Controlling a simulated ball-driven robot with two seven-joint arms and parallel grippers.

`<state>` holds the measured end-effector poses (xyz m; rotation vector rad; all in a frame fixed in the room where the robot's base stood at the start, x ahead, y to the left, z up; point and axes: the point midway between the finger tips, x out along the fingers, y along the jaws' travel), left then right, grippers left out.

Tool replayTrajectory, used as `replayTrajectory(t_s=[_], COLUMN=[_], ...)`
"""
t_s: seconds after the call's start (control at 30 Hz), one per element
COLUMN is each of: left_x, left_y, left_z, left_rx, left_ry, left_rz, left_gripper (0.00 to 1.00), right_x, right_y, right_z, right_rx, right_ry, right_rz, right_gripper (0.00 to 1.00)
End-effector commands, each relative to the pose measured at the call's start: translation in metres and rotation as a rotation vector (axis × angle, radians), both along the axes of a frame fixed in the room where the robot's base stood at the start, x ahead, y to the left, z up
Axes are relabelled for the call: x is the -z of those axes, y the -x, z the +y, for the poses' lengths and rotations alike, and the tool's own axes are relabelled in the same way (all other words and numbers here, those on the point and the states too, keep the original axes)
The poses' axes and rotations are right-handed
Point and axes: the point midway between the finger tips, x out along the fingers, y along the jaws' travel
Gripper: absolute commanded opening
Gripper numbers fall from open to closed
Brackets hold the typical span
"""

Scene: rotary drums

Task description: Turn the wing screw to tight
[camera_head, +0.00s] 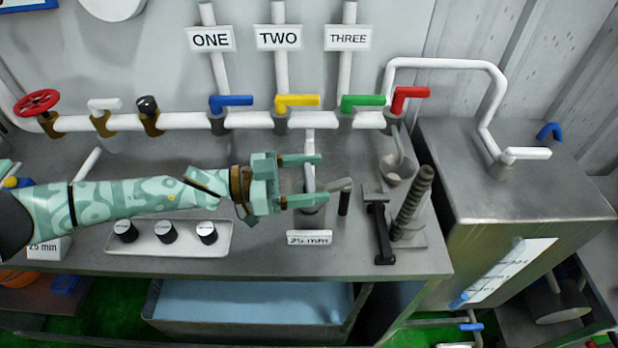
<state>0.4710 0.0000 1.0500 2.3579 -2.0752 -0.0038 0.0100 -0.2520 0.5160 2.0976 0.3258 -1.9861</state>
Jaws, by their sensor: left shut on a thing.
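My left gripper (321,180) comes in from the left over the bench. Its green fingers are shut on a grey crank-like handle (338,185), whose arm sticks out to the right with a dark upright grip (344,204) at its end. The handle sits above a round grey fitting (311,217) behind a "25 mm" label (309,238). The fingers partly hide the grasped part. I cannot make out clear wings on a screw here. A thick threaded rod (412,204) stands tilted on a plate to the right, apart from the gripper. My right gripper is not in view.
A pipe along the back carries blue (231,101), yellow (297,101), green (363,100) and red (410,94) levers. A black bar (383,232) and a metal tank (520,190) stand right.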

Motion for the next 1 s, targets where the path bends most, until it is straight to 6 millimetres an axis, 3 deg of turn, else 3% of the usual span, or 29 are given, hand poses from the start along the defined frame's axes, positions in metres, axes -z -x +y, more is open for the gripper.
replayTrajectory(t_s=[0.3, 0.33, 0.4, 0.83, 1.0], left_x=[-0.001, -0.001, -0.001, -0.001, -0.001], left_y=[-0.001, -0.001, -0.001, 0.000, 0.001], left_z=[0.000, 0.000, 0.000, 0.001, 0.021], left_rx=[0.000, 0.000, 0.000, 0.000, -0.004], left_ry=[0.002, 0.002, 0.002, 0.001, 0.000], left_rz=[-0.003, -0.003, -0.003, -0.002, -0.002], left_gripper=[0.50, 0.81, 0.95, 0.95, 0.95], right_x=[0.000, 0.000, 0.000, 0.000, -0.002], right_y=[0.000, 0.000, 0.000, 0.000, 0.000], right_z=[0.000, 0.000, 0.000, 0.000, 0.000], right_rx=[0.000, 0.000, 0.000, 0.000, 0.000], right_ry=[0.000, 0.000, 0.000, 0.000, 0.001], right_rz=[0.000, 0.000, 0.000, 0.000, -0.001], right_gripper=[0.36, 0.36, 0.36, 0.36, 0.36])
